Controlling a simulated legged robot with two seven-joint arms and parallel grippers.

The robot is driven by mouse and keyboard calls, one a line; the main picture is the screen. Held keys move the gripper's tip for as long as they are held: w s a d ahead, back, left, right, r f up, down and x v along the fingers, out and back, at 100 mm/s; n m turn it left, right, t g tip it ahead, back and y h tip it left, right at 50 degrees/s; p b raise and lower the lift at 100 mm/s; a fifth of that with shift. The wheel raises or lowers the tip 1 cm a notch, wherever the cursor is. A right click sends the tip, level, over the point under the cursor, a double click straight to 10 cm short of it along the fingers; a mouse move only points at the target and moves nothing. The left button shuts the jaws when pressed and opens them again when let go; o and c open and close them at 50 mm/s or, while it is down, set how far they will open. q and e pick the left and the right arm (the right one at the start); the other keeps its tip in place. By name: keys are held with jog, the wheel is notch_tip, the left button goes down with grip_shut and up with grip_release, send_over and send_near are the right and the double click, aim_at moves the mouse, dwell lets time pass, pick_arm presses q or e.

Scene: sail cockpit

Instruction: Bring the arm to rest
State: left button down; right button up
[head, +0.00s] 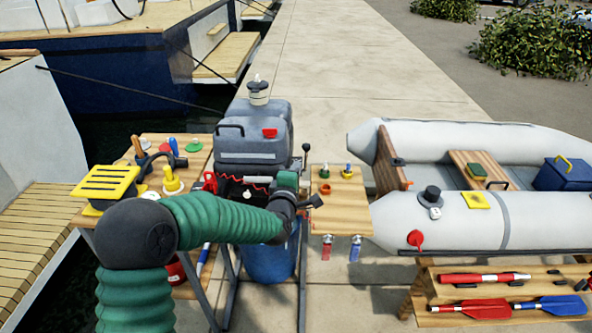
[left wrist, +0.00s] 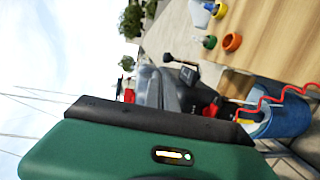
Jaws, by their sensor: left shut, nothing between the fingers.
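My left arm (head: 215,217), in a green ribbed sleeve, comes in from the left of the head view. It reaches right across the front of the grey outboard motor. My left gripper (head: 317,201) is dark, shut and empty. It appears over or in front of the left edge of a small wooden board (head: 350,215); I cannot tell whether it touches. In the left wrist view, a green and black housing fills the bottom, and the fingertips cannot be made out clearly. My right arm and gripper are in neither view.
The grey motor (head: 252,140) stands behind my arm, above a blue barrel (head: 268,262). A cluttered wooden table (head: 205,155) lies left. A grey inflatable boat (head: 480,222) lies right, with paddles (head: 475,309) on a rack below. The concrete dock (head: 320,60) behind is clear.

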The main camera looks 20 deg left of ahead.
pick_arm(q)
jog(key=shift+w+f, duration=0.1)
jog(key=shift+w, duration=0.05)
jog(key=s+d+f+m+g+h, duration=0.3)
jog(key=s+d+f+m+g, duration=0.2)
jog(key=s+f+m, duration=0.45)
jog(key=s+a+f+m+g, duration=0.1)
jog(key=s+f+m+g, duration=0.15)
jog(key=s, duration=0.65)
jog(key=s+a+f+m+g+y, duration=0.1)
jog(key=s+f+m+g, duration=0.2)
jog(key=s, duration=0.5)
jog(key=s+f+m+g, duration=0.1)
jog(key=s+m+g, duration=0.25)
jog(key=s, duration=0.55)
notch_tip(320, 180, up, 13)
jog(key=s+m+p, duration=0.1)
jog(key=p, duration=1.2)
jog(key=shift+a+r+p, duration=0.15)
jog(key=shift+a+p, duration=0.15)
